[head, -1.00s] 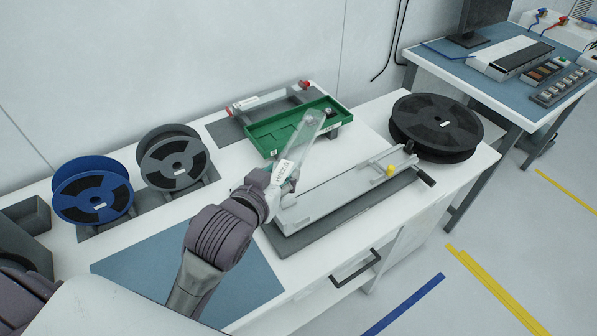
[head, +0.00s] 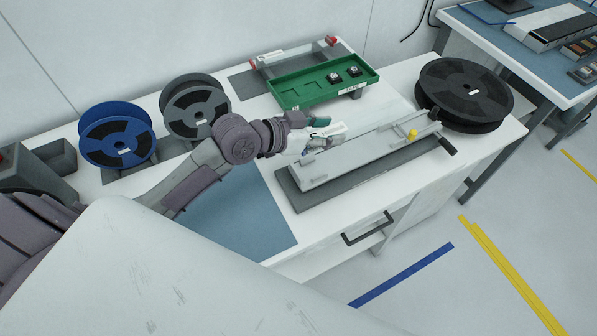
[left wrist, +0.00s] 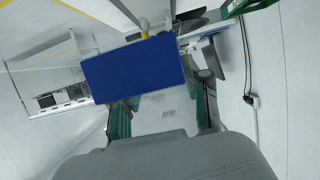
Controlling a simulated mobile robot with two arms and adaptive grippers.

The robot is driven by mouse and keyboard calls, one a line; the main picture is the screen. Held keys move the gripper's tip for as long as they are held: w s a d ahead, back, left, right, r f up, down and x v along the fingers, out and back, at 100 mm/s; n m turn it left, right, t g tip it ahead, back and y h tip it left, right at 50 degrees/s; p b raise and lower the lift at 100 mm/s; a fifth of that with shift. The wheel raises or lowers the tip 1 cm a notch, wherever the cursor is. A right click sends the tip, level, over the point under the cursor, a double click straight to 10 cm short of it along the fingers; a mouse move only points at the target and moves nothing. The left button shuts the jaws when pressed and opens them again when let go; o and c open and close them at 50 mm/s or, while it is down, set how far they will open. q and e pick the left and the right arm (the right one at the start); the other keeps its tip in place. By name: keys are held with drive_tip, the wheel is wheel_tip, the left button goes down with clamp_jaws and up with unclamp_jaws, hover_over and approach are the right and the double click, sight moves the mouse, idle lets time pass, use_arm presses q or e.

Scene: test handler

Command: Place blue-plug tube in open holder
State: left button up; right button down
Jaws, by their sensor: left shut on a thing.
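My left gripper (head: 308,136) is shut on the clear tube, above the left part of the long grey-white holder (head: 372,150). A white label shows by the fingers. The clear tube (head: 375,113) is faint and points right along the holder, apparently just above or behind it; contact cannot be told. In the left wrist view, a broad blue block (left wrist: 133,68), apparently the plug end, stands beyond the green-padded fingers (left wrist: 163,112). The holder has a yellow knob (head: 412,134) and a black handle at its right end. My right gripper is not in view.
A green tray (head: 300,98) with two small dark parts stands behind the holder. A rack (head: 268,62) with red-ended parts is behind it. Blue (head: 118,135) and grey (head: 196,107) reels stand left, a black reel (head: 465,90) right. A blue mat (head: 235,215) lies in front, clear.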

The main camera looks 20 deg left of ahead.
sight(323, 166)
use_arm(q)
wheel_tip(323, 166, down, 10)
drive_tip(key=shift+r+p, duration=0.2)
drive_tip(key=shift+p, duration=0.15)
drive_tip(key=o, duration=1.1)
drive_tip(key=shift+o, duration=0.2)
drive_tip(key=shift+s+f, duration=0.1)
drive_tip(key=shift+f, duration=0.25)
drive_tip(key=b+v, duration=0.2)
drive_tip(key=v, duration=0.2)
drive_tip(key=shift+s+a+f+b, duration=0.1)
drive_tip(key=shift+s+a+b, duration=0.05)
drive_tip(key=shift+a+b, duration=0.15)
drive_tip(key=b+v, duration=0.1)
drive_tip(key=v, duration=0.7)
drive_tip(key=shift+r, duration=0.35)
drive_tip(key=shift+o, duration=0.5)
drive_tip(key=shift+s+a+r, duration=0.3)
drive_tip(key=shift+s, duration=0.05)
